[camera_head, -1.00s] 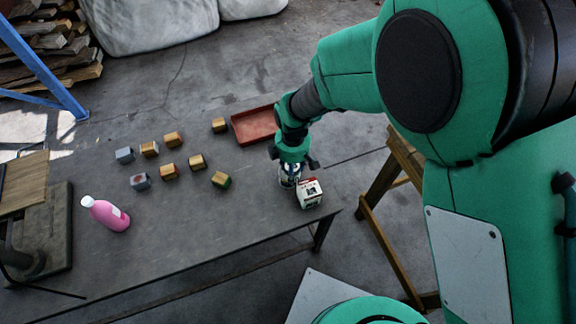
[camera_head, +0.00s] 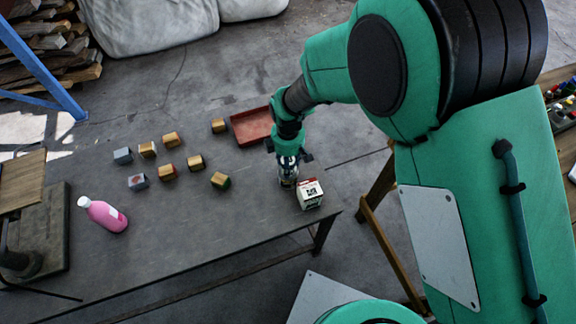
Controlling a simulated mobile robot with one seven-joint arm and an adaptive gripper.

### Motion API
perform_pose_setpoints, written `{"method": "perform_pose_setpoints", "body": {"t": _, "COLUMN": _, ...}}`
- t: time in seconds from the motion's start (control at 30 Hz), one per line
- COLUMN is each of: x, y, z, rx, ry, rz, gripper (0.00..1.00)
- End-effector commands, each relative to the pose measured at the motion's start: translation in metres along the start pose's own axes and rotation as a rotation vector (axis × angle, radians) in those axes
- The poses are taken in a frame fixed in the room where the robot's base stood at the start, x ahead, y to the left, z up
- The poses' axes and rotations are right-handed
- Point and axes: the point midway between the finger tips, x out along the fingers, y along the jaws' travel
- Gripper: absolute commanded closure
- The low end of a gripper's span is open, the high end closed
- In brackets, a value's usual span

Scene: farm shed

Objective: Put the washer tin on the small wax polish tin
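My gripper (camera_head: 288,176) points down over the right part of the dark table, just behind and left of a white carton. It is too small and dark to tell whether its fingers are open or shut. A small pale and dark shape shows at the fingers; I cannot tell whether it is a tin or part of the gripper. I cannot make out the washer tin or the small wax polish tin; either may be hidden at the gripper.
The white carton (camera_head: 311,195) stands close to my gripper near the table's right end. A red tray (camera_head: 237,139) lies behind it. Several small wooden and grey blocks (camera_head: 195,162) stand left of centre. A pink bottle (camera_head: 104,215) is at left. The front middle of the table (camera_head: 190,230) is clear.

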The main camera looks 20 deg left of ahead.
Motion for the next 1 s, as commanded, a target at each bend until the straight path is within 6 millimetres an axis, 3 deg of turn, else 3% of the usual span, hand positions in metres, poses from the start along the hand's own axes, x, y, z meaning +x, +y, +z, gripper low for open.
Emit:
{"method": "perform_pose_setpoints", "body": {"t": 0.1, "x": 0.0088, "y": 0.0006, "z": -0.0003, "rx": 0.0, "ry": 0.001, "rz": 0.001, "gripper": 0.86}}
{"method": "perform_pose_setpoints", "body": {"t": 0.57, "x": 0.0126, "y": 0.0003, "z": -0.0002, "rx": 0.0, "ry": 0.0, "rz": 0.001, "gripper": 0.86}}
{"method": "perform_pose_setpoints", "body": {"t": 0.6, "x": 0.0121, "y": 0.0003, "z": -0.0001, "rx": 0.0, "ry": 0.0, "rz": 0.001, "gripper": 0.49}}
{"method": "perform_pose_setpoints", "body": {"t": 0.67, "x": 0.012, "y": 0.0003, "z": -0.0002, "rx": 0.0, "ry": 0.0, "rz": 0.001, "gripper": 0.38}}
{"method": "perform_pose_setpoints", "body": {"t": 1.0, "x": 0.011, "y": 0.0004, "z": -0.0002, "rx": 0.0, "ry": 0.001, "rz": 0.001, "gripper": 0.38}}
